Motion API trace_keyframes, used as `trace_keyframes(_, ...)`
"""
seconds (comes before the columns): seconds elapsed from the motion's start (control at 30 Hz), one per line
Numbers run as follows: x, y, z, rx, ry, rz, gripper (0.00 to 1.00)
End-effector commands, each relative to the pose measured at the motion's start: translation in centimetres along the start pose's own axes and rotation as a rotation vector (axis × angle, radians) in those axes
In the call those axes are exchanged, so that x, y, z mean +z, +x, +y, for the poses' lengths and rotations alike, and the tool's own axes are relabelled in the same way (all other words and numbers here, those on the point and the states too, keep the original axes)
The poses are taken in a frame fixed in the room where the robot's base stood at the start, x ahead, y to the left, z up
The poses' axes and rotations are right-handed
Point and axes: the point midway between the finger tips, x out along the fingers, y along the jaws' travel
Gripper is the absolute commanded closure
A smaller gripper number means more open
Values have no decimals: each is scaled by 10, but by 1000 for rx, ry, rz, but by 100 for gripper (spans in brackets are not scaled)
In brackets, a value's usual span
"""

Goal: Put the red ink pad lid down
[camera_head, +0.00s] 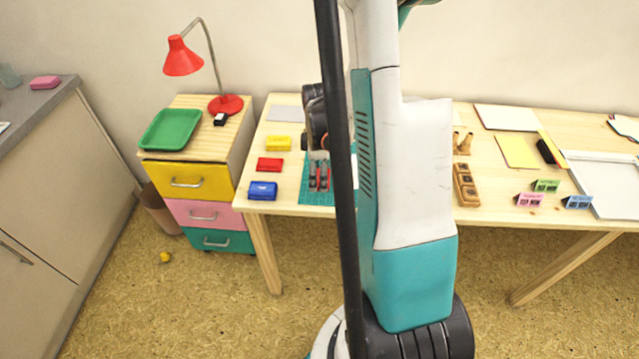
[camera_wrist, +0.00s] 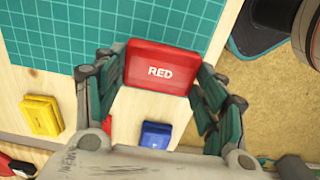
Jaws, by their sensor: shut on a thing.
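The red ink pad lid (camera_wrist: 159,67), marked "RED", is between the two fingers of my gripper (camera_wrist: 160,80) in the wrist view. My gripper is shut on it. In the head view my gripper (camera_head: 319,178) is over the green cutting mat (camera_head: 318,198), and only slivers of red show at its fingers. A red ink pad (camera_head: 269,164) stands on the table left of the gripper, between the yellow pad (camera_head: 278,143) and the blue pad (camera_head: 263,190). In the wrist view the lid and my gripper hide most of that red pad (camera_wrist: 107,124).
A wooden stamp holder (camera_head: 465,187), small folded cards (camera_head: 546,186) and paper sheets lie on the table's right part. A drawer unit with a green tray (camera_head: 171,129) and red lamp (camera_head: 183,58) stands left. My arm hides the table's middle.

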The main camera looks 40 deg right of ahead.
Motion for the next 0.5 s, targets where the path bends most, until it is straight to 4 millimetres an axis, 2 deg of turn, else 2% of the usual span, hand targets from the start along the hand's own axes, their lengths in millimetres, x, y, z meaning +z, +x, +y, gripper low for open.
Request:
trace_keyframes(0.1,0,21,0,0,0,0,48)
trace_keyframes(0.2,0,34,0,0,0,0,48)
trace_keyframes(0.5,0,35,0,0,0,0,48)
